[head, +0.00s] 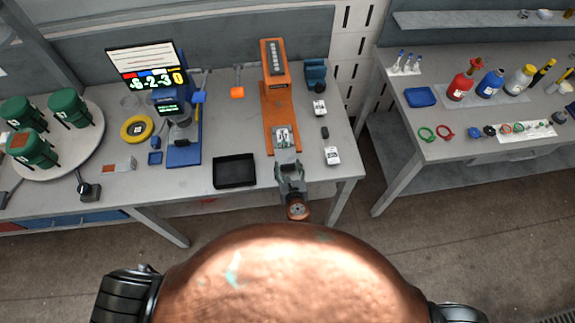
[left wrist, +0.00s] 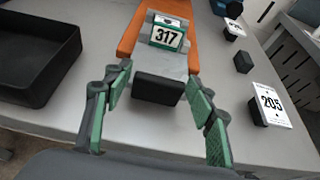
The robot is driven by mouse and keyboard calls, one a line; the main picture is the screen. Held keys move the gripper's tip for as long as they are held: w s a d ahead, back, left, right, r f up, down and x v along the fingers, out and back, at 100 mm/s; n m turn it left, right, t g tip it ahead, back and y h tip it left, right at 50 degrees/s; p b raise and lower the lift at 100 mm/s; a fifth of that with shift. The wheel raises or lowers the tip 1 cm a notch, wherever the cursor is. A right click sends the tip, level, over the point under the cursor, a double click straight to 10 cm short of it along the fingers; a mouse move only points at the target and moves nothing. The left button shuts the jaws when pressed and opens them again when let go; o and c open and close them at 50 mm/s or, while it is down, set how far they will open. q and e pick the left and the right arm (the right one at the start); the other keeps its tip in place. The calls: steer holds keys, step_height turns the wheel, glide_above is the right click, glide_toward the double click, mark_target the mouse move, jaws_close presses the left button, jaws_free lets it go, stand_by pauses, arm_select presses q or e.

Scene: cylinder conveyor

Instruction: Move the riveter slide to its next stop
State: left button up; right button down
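The orange riveter (head: 274,90) stands on the table, its long rail running toward the front edge. Its grey slide (head: 283,138) is near the front end of the rail. In the left wrist view the slide (left wrist: 172,62) carries a piece labelled 317 (left wrist: 165,37) and has a black block-shaped handle (left wrist: 158,88) at its near end. My left gripper (head: 289,168) is at the front end of the riveter. In the left wrist view its green-padded fingers (left wrist: 158,108) are spread on both sides of the handle, with gaps visible. My right gripper is out of view.
A black tray (head: 234,171) lies left of the riveter. White labelled pieces (head: 332,156) and a small dark block (head: 324,132) lie to its right. A blue press (head: 183,130) and a screen (head: 148,65) stand further left. A second table (head: 470,146) is on the right.

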arm_select(q)
steer(key=shift+o, duration=0.8)
steer(key=shift+w, duration=0.15)
steer(key=v, duration=1.2)
